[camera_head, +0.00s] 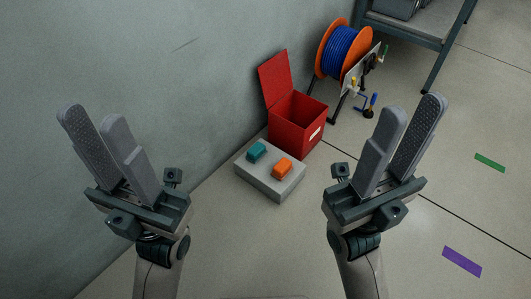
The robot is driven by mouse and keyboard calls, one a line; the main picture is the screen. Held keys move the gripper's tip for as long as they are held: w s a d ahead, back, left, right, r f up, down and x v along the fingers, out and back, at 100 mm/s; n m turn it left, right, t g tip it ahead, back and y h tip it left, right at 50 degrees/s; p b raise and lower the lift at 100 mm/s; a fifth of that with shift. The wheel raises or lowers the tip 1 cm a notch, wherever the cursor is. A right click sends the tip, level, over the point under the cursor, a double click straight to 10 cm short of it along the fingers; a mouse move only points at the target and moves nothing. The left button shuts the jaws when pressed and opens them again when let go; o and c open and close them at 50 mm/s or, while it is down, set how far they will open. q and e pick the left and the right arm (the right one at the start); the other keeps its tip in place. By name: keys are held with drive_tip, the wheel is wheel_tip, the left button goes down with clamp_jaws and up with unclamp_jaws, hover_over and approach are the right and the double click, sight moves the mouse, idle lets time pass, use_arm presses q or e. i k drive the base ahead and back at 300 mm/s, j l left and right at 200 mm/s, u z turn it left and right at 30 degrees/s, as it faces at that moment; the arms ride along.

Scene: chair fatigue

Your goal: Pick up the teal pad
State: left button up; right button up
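The teal pad (257,151) is a small block lying on top of a low grey box (259,182) on the floor. An orange pad (281,167) lies on the same box, to its right and nearer to me. My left gripper (98,114) is raised at the left, empty, with a gap between its two fingers. My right gripper (413,108) is raised at the right, also empty with its fingers apart. Both grippers are well clear of the pads, one on each side of the box in the picture.
An open red bin (291,125) with its lid up stands just behind the grey box. A reel of blue cable (341,52) and a grey shelf (404,32) stand beyond it. A wall is at the left. Green (490,162) and purple (462,262) floor markings lie at the right, where floor is clear.

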sight(257, 150)
drive_tip(key=i+l+u, duration=0.15)
drive_tip(key=i+l, duration=0.3)
drive_tip(key=i+l+u, duration=0.2)
drive_tip(key=i+l, duration=0.2)
drive_tip(key=i+l+u, duration=0.15)
drive_tip(key=i+l, duration=0.2)
drive_tip(key=l, duration=0.25)
